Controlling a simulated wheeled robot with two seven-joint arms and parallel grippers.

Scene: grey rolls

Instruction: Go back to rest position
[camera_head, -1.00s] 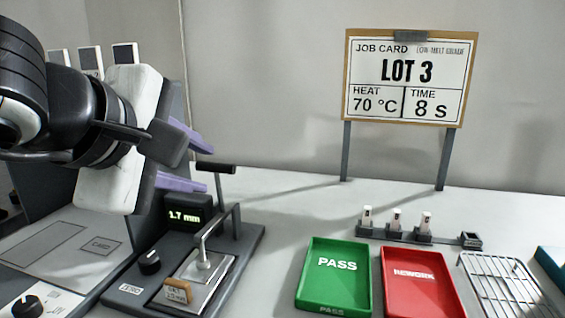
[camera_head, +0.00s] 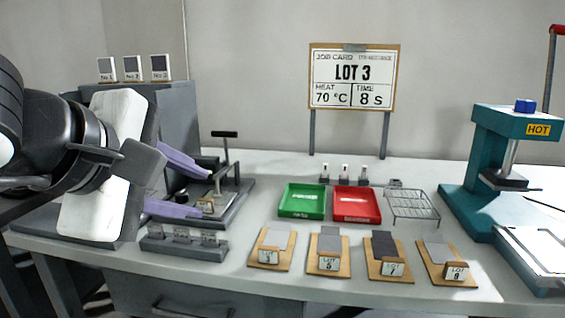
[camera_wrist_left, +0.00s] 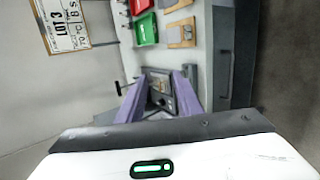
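My left gripper (camera_head: 192,186) is at the left of the head view, in the air before the gauge device (camera_head: 232,200). Its two purple fingers are spread apart with nothing between them. They also show spread and empty in the left wrist view (camera_wrist_left: 158,100), with the gauge device behind them. My right gripper is not in either view.
A job card (camera_head: 352,80) reads LOT 3, 70 °C, 8 s. A green tray (camera_head: 302,212), a red tray (camera_head: 357,218) and a wire rack (camera_head: 412,207) stand mid-table. Several lot boards (camera_head: 327,265) line the front. A teal hot press (camera_head: 482,150) stands right.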

